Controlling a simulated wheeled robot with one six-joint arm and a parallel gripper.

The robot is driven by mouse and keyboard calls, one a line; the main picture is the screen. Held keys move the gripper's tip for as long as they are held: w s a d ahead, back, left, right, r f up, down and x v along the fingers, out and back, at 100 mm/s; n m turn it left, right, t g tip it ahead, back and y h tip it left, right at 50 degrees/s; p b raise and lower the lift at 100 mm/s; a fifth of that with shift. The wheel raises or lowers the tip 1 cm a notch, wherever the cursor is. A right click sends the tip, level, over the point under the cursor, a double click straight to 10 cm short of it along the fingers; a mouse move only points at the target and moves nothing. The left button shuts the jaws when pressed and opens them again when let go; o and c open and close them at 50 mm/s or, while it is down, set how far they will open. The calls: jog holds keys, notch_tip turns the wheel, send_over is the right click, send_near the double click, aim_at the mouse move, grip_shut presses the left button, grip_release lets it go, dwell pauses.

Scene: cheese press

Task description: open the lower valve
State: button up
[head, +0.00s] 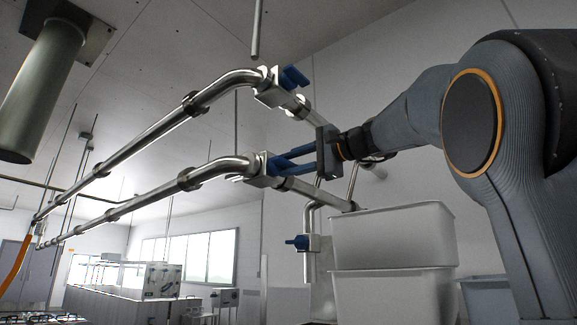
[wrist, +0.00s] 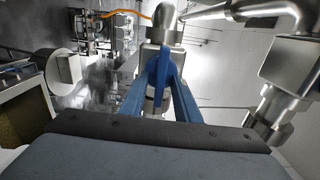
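The valve on the lower of two parallel steel pipes (head: 262,170) is a metal block on the pipe. Its blue lever handle shows in the wrist view (wrist: 163,78), pointing along the picture's vertical. My gripper (head: 282,162) has two blue fingers, which reach to this valve from the right. In the wrist view the fingers (wrist: 160,85) stand on either side of the handle, with gaps visible, so the gripper is open around it. Contact at the fingertips is hard to tell. In the head view the fingers largely hide the handle.
Another valve with a blue handle (head: 294,77) sits on the upper pipe, close above. A third blue-handled valve (head: 298,242) is on a vertical pipe below. Stacked white tubs (head: 393,238) stand under my arm. An orange hose (head: 14,262) hangs at the far left.

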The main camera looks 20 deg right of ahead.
jog(key=b+v, duration=0.2)
jog(key=v, duration=0.5)
jog(key=shift+f, duration=0.1)
dwell(0.4)
